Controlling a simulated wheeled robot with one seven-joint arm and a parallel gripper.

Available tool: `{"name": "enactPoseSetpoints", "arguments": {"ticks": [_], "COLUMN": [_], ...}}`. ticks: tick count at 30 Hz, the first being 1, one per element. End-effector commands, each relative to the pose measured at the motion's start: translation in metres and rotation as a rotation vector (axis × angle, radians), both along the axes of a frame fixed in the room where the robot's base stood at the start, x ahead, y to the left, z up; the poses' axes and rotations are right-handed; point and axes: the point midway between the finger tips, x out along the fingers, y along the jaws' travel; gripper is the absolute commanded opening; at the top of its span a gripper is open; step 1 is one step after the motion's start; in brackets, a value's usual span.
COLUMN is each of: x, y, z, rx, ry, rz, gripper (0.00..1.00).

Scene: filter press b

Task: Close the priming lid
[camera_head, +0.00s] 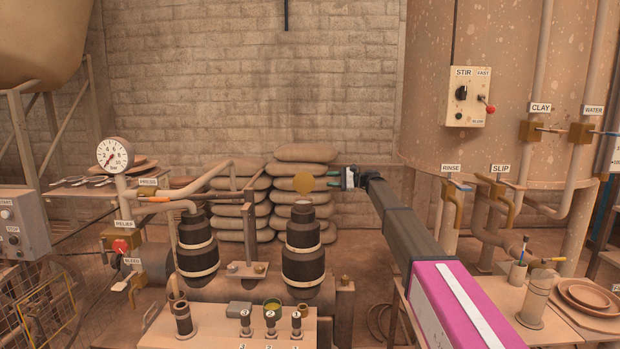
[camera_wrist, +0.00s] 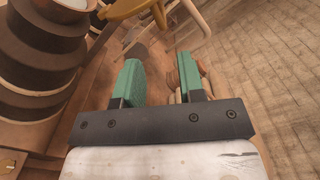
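In the wrist view an ochre rounded piece (camera_wrist: 132,7), probably the same lid, shows at the top edge, and a ribbed vessel (camera_wrist: 40,90) fills the left. Any hinge is not clear.
A second ribbed vessel (camera_head: 197,247) stands to the left, with a pipe and pressure gauge (camera_head: 114,155) beyond it. Stacked sacks (camera_head: 305,153) stand behind. A bench (camera_head: 165,330) with small numbered fittings is in front. A large tank (camera_head: 440,90) is at the right.

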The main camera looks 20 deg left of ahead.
Motion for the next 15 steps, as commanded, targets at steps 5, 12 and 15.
{"name": "enactPoseSetpoints", "arguments": {"ticks": [5,12,15], "x": [-0.002,-0.011,-0.015], "y": [0.009,0.046,0.063], "z": [0.002,0.001,0.001], "rx": [0.003,0.003,0.002], "ry": [0.002,0.002,0.002], "rz": [0.004,0.004,0.002], "gripper": [0.36,0.36,0.36]}}
